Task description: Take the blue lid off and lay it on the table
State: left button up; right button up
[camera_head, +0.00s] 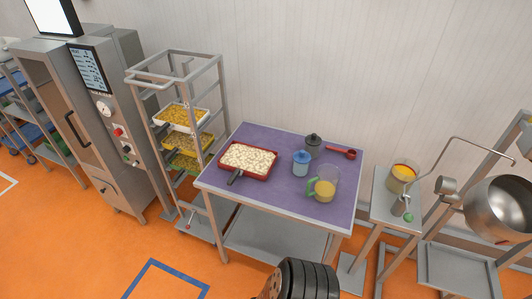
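A small jar (300,169) with a blue lid (302,156) stands upright near the middle of the purple-topped table (263,200). The lid sits on top of the jar. A black ribbed part of my own body shows at the bottom edge of the head view. Neither of my grippers can be made out in this view.
On the same table are a red tray (222,165) of pale pieces, a dark lidded pot (313,148), a red ladle (343,153) and a jug (326,182) with a green handle. A tray rack (221,103) stands left, a metal bowl (497,212) right.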

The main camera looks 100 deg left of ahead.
aim_at(300, 157)
jog(key=k, duration=1.3)
jog(key=u, duration=1.55)
